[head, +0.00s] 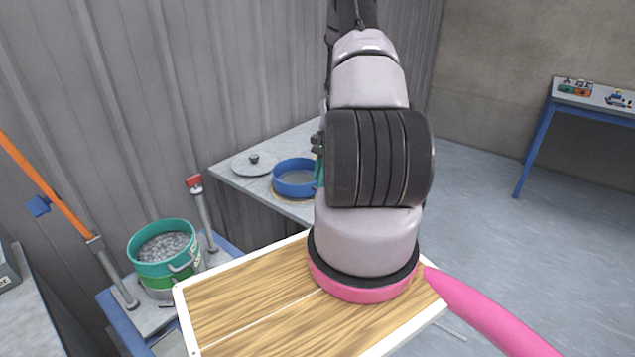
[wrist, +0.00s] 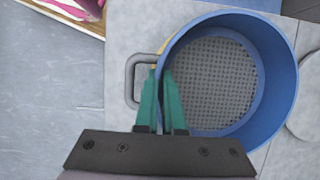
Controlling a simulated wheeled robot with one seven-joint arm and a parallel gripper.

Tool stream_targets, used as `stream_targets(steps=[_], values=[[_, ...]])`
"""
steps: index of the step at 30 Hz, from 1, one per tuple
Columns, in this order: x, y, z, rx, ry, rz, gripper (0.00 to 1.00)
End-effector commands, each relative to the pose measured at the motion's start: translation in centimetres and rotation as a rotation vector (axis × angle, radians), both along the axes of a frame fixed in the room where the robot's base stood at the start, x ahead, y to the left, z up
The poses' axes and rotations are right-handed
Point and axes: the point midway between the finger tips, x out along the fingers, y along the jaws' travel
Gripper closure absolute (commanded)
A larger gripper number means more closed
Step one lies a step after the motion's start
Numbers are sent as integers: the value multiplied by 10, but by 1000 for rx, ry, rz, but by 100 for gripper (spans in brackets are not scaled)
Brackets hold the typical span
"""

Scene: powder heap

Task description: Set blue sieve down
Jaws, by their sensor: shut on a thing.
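The blue sieve (head: 295,178) is over the grey table (head: 228,180) beside the wall in the head view. In the wrist view the sieve (wrist: 283,85) shows its round wall, grey mesh floor and a grey loop handle (wrist: 131,80) on the left. My gripper (wrist: 159,85) is shut on the sieve's wall near that handle, one teal finger on each side. In the head view only a little of the teal gripper (head: 319,172) shows; my arm hides the rest. A thin tan edge shows beneath the sieve. I cannot tell whether the sieve touches what is under it.
A round grey lid (head: 236,165) with a black knob lies on the table left of the sieve. A wood-topped, white-edged board (head: 240,318) is in front. A green container of grey lumps (head: 163,276) stands at left. A blue-legged bench (head: 548,130) is far right.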

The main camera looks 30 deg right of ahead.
Motion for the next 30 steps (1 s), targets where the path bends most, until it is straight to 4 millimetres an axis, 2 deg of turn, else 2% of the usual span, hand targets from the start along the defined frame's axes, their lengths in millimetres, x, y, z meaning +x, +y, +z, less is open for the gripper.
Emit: stream_targets(steps=[2, 11, 14, 24, 27, 30], values=[[0, 0, -6, 0, -2, 1, 100], [0, 0, -8, -1, -1, 1, 100], [0, 0, -8, -1, -1, 1, 64], [0, 0, -6, -1, -1, 1, 64], [1, -3, 1, -2, -2, 0, 64], [4, -9, 16, -3, -3, 0, 64]])
